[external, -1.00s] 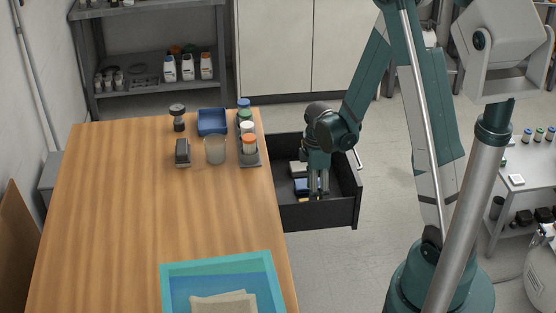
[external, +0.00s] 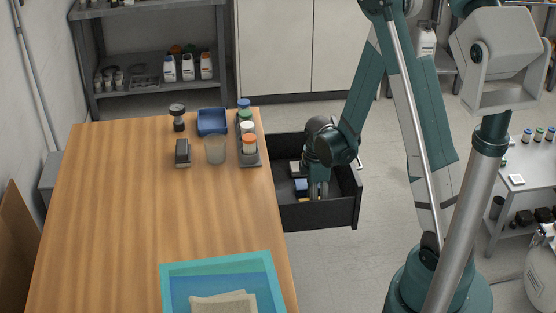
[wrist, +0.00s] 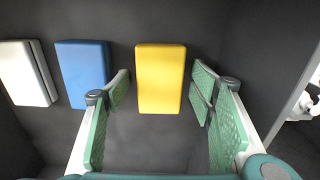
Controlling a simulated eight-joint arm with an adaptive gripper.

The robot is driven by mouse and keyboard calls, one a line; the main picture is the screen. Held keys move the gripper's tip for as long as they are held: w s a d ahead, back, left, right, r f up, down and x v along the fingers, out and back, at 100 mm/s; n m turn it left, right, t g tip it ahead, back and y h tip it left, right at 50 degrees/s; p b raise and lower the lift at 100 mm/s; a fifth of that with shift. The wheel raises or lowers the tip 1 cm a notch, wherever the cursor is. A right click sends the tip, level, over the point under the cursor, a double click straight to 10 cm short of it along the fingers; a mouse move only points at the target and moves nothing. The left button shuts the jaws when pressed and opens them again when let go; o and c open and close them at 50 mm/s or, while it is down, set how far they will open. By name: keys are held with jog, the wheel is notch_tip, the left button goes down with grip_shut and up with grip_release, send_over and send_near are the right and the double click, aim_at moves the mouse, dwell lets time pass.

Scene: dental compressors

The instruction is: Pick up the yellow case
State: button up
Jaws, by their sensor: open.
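The yellow case (wrist: 160,78) lies on the dark floor of the open drawer (external: 320,215). In the wrist view it shows between and just ahead of my open fingers, with a gap on each side. My gripper (wrist: 160,100) is open and empty. In the external view my gripper (external: 318,192) reaches down inside the drawer, and its fingers and wrist hide most of the yellow case there.
A blue case (wrist: 82,74) lies left of the yellow one, close to my left finger, with a white case (wrist: 27,73) further left. Dark drawer walls surround them. The wooden table (external: 150,215) stands left of the drawer.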

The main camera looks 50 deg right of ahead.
jog(key=c, duration=1)
jog(key=shift+r, duration=0.1)
jog(key=shift+r+p, duration=1.45)
jog(key=shift+r, duration=3.45)
